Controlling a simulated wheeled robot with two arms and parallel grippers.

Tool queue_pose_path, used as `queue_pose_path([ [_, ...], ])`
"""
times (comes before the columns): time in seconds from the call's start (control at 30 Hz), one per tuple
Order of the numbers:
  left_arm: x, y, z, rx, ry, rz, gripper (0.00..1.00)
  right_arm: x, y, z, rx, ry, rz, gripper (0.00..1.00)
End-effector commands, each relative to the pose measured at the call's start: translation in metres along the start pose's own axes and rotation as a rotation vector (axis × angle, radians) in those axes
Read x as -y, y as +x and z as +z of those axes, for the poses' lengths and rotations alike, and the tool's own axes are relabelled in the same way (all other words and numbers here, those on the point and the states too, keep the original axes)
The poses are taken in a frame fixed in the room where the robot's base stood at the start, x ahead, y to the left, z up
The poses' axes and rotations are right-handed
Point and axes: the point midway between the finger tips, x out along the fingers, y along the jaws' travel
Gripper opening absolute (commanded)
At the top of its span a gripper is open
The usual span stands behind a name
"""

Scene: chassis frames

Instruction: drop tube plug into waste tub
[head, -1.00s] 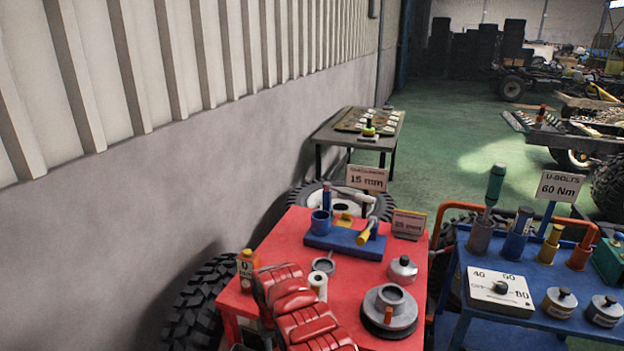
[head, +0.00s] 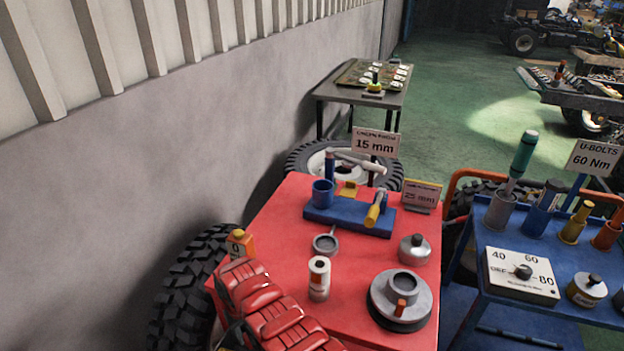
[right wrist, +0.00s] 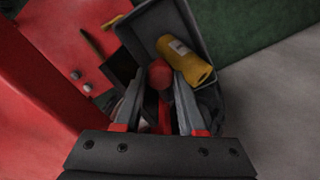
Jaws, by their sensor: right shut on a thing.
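My right gripper (right wrist: 160,78) is shut on a small red tube plug (right wrist: 160,73) in the right wrist view. The plug's round red end shows between the fingertips. A dark grey open tub (right wrist: 147,28), which looks like the waste tub, lies beyond and below the fingers. A yellow cylinder (right wrist: 186,58) with a pale label lies in it. The plug overlaps the tub in this view; its height above the tub is unclear. I cannot pick out the tub in the head view. My left gripper is in neither view.
The red table (head: 275,232) holds a blue fixture (head: 350,215), a white roll (head: 319,278), a grey flanged part (head: 402,300) and a lidded pot (head: 413,250). A blue cart (head: 515,318) stands right. Tyres stand beside the wall. Green floor is open behind.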

Motion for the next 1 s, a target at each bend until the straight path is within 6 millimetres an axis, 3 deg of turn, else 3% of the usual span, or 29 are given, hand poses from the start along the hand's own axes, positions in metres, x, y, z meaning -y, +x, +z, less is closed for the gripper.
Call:
queue_pose_path([
  [0.5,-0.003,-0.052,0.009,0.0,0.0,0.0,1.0,0.0,0.057,0.001,0.004,0.001,0.0,0.0],
  [0.87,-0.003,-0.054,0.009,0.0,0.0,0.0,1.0,0.0,0.059,0.001,0.002,0.0,0.0,0.0],
  [0.9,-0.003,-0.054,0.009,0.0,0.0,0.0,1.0,0.0,0.059,0.001,0.002,0.0,0.0,0.45],
  [1.0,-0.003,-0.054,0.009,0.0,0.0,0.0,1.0,0.0,0.059,0.0,0.001,0.0,0.0,0.63],
])
